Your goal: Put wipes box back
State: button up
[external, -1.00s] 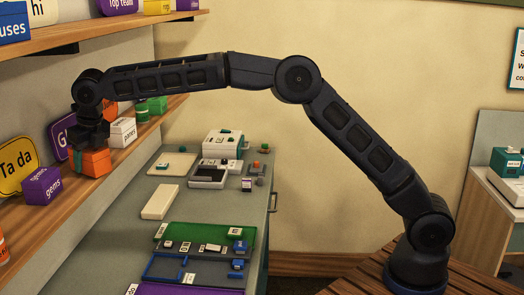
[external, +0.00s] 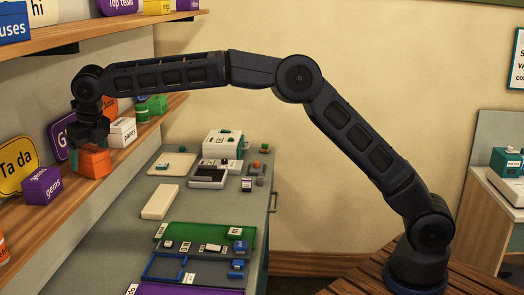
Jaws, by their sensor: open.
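My gripper (external: 90,142) is open, pointing down over the lower wall shelf at the left. An orange box (external: 95,164) sits upright on that shelf, directly under and partly behind the fingers. No wipes label can be read on it, so I cannot tell for sure that it is the wipes box. The fingers hide part of its top and back edge. I cannot tell whether they touch it.
A purple "gems" box (external: 42,186) and a yellow "Ta da" sign (external: 17,167) stand left of the orange box. A white box (external: 123,132) is close on its right. The counter below holds a green tray (external: 205,230) and a white device (external: 209,172).

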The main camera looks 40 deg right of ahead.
aim_at(91, 150)
jog(key=shift+v, duration=3.15)
jog(key=shift+s+d+m, duration=0.25)
jog(key=shift+d+m, duration=0.05)
jog(key=shift+m, duration=0.3)
jog(key=s+d+r+m, duration=0.2)
jog(key=s+d+m, duration=0.2)
jog(key=d+m, duration=0.75)
jog(key=s+d+r+m+t+h, duration=0.15)
jog(key=s+d+m, duration=0.25)
jog(key=d, duration=1.4)
jog(key=s+d+r+m+y, duration=0.15)
jog(key=s+d+m, duration=0.5)
jog(key=d, duration=0.75)
jog(key=s+d+f+m, duration=0.4)
jog(key=s+d+m, duration=0.1)
jog(key=s+d, duration=0.2)
jog(key=s+d+f+m, duration=0.4)
jog(key=s+d+m, duration=0.2)
jog(key=s+d, duration=0.2)
jog(key=s+d+f+m+h, duration=0.1)
jog(key=s+d+f+m, duration=0.3)
jog(key=d, duration=0.5)
jog(key=s+m, duration=0.2)
jog(key=s, duration=0.1)
jog(key=shift+f, duration=0.3)
jog(key=shift+s+d, duration=0.1)
jog(key=shift+s, duration=0.05)
